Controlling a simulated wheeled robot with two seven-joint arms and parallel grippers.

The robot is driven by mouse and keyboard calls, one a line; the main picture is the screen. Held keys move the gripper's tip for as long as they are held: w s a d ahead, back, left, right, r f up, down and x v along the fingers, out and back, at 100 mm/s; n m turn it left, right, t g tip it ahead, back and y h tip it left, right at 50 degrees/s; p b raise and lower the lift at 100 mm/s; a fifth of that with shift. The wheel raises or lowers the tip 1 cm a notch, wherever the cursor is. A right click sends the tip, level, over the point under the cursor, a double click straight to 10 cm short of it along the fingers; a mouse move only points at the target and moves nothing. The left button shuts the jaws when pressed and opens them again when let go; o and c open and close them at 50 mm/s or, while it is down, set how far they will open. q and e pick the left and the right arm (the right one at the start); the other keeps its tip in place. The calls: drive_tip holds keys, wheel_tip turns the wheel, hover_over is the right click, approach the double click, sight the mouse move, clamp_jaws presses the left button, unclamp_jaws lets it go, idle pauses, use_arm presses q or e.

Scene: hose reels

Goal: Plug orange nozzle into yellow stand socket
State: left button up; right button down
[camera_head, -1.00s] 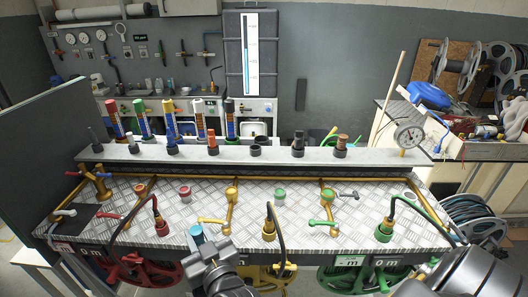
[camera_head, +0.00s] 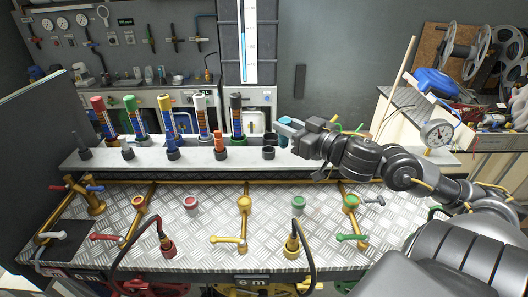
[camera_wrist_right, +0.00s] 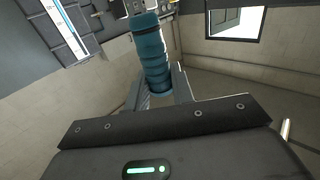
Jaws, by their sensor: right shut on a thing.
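The orange nozzle (camera_head: 219,136) stands upright in a dark holder on the grey shelf, apart from my gripper. The yellow stand (camera_head: 245,203) rises from the checkered metal deck, with a yellow-handled valve (camera_head: 228,241) in front of it. My right gripper (camera_head: 288,128) is shut on a teal nozzle (camera_head: 284,135) over the right part of the shelf, beside an empty dark holder (camera_head: 268,153). In the right wrist view the teal nozzle (camera_wrist_right: 153,58) sits between the fingers. My left gripper is not in view.
Several other nozzles stand along the shelf (camera_head: 110,158) left of the orange one. Several tall coloured bottles stand behind. Hose ends with red (camera_head: 169,247) and yellow (camera_head: 291,245) fittings stand on the deck front. A gauge (camera_head: 437,133) is at right.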

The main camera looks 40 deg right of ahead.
drive_tip(key=shift+s+r, duration=0.1)
drive_tip(key=shift+r, duration=0.05)
drive_tip(key=shift+w+d+f+b, duration=0.2)
drive_tip(key=shift+d+b, duration=0.1)
drive_tip(key=w+d+f, duration=0.1)
drive_tip(key=w+f, duration=0.2)
drive_tip(key=w, duration=0.1)
drive_tip(key=w+d+f, duration=0.2)
drive_tip(key=w+f, duration=0.1)
drive_tip(key=w, duration=0.1)
drive_tip(key=w+d+f+p, duration=0.1)
drive_tip(key=w+f, duration=0.3)
drive_tip(key=shift+w+d, duration=0.15)
drive_tip(key=shift+d, duration=0.1)
wheel_tip(320, 180, down, 2)
drive_tip(key=shift+f+p, duration=0.1)
drive_tip(key=shift+p, duration=0.4)
drive_tip(key=shift+f, duration=0.15)
drive_tip(key=shift+f, duration=0.1)
